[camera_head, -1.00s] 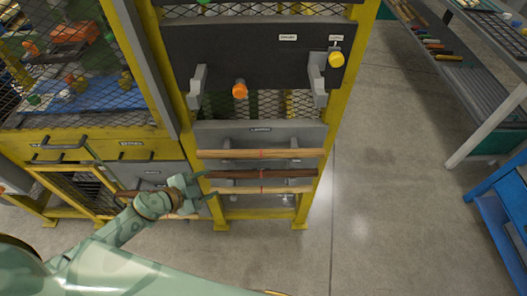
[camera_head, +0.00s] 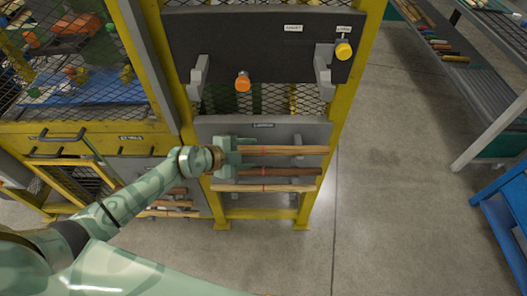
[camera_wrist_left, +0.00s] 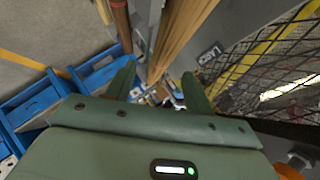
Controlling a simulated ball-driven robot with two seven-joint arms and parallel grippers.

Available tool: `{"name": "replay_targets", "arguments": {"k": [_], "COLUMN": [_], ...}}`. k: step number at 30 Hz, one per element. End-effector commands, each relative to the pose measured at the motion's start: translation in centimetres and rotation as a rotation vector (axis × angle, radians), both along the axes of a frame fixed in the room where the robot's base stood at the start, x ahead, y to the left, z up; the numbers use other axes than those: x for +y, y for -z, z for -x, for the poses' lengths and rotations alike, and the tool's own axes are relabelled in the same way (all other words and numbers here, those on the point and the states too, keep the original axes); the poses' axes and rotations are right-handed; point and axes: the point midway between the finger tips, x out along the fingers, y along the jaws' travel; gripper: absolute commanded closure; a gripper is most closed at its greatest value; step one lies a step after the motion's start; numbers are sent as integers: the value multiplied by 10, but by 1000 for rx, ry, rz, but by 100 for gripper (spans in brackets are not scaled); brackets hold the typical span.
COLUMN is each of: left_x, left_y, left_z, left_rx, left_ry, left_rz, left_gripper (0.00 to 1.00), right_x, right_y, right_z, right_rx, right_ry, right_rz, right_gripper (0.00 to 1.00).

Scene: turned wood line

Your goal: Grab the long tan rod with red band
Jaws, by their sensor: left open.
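A long tan rod (camera_head: 295,150) lies level across the upper supports of the yellow-framed rack, with a thin red band near its middle. My left gripper (camera_head: 240,152) is at its left end and covers that end in the head view. In the left wrist view the gripper (camera_wrist_left: 160,88) is open, and the tan rod (camera_wrist_left: 182,35) runs up and away from the gap between the fingers. I cannot tell whether a finger touches it. A dark brown rod (camera_head: 285,172) lies just below, and another tan rod with a red band (camera_head: 290,187) below that. My right gripper is not in view.
A grey panel (camera_head: 305,133) stands behind the rods. More rods (camera_head: 172,203) lie at lower left. The floor (camera_head: 390,200) to the right is clear.

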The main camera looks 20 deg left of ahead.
Motion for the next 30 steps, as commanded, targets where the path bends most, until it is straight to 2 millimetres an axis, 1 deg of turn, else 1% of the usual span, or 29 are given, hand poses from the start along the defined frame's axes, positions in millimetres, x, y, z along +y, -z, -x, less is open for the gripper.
{"name": "replay_targets", "arguments": {"k": [3,7,11,16,17,18,20,21,22,30], "left_x": [-12,-23,-27,-27,-27,-27,-27,-27,-27,-27], "left_y": [11,20,22,20,20,21,21,21,21,20], "left_z": [-14,-27,-32,-32,-32,-32,-32,-32,-31,-31], "left_rx": [-2,0,-1,-1,-1,-1,-1,-1,-1,-1], "left_ry": [1,1,-1,-1,-1,-1,-1,-1,-1,-1], "left_rz": [0,1,0,0,0,0,0,0,0,0], "left_gripper": [47,47,47,47,53,64,81,92,100,100], "right_x": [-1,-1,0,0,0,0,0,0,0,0], "right_y": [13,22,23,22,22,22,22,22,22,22], "right_z": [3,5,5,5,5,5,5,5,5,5], "right_rx": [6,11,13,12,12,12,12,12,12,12], "right_ry": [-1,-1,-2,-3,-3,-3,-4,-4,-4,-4], "right_rz": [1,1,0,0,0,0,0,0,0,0], "right_gripper": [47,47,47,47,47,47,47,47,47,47]}}
